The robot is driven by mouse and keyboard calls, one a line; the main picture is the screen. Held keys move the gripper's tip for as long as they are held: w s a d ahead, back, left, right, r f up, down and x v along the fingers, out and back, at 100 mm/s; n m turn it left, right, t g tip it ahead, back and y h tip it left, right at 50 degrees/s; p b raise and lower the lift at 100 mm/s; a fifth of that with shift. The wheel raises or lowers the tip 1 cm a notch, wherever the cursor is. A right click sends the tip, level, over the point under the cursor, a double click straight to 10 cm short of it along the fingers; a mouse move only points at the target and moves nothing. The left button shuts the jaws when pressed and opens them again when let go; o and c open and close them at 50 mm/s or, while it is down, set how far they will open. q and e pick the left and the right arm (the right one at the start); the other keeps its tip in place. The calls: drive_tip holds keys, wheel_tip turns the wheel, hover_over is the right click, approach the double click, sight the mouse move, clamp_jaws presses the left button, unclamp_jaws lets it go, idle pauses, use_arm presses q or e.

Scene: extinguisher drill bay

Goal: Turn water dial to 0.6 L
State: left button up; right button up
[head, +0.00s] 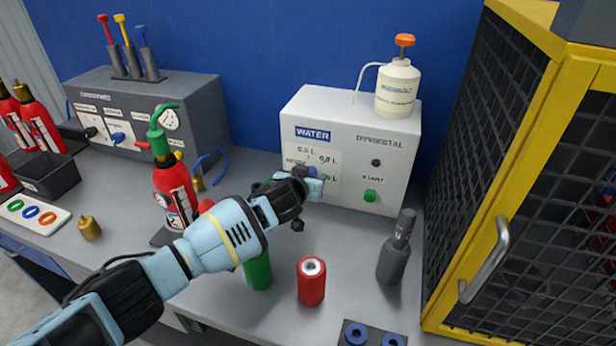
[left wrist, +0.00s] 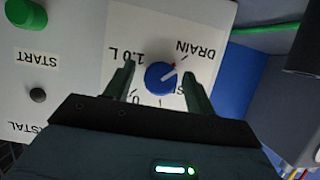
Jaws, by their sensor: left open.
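The blue water dial (left wrist: 158,78) sits on a white label panel on the front of the white WATER box (head: 350,130). In the left wrist view the panel appears upside down. The dial's red mark points up and right, toward the tick by "DRAIN"; "1.0 L" is to the left, and the lower labels are partly hidden. My left gripper (left wrist: 158,86) is open, with one finger on each side of the dial and a visible gap to it. In the head view my left gripper (head: 314,184) is at the panel and covers part of its labels.
A green START button (head: 370,196) and a dark knob (head: 376,162) are right of the panel. A white bottle (head: 397,88) stands on the box. A red cylinder (head: 311,281), a green cylinder (head: 258,272) and a grey one (head: 397,248) stand in front. A yellow-framed mesh cage (head: 500,170) bounds the right.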

use_arm(q)
drive_tip(key=c, duration=1)
drive_tip(key=shift+o, duration=0.2)
drive_tip(key=shift+f+m+t+y, duration=0.15)
drive_tip(key=shift+m+t+y, duration=0.55)
drive_tip(key=shift+m+y, duration=1.2)
drive_tip(key=shift+m+h, duration=0.3)
drive_tip(key=shift+m, duration=0.2)
drive_tip(key=o, duration=1)
drive_tip(key=shift+c, duration=0.2)
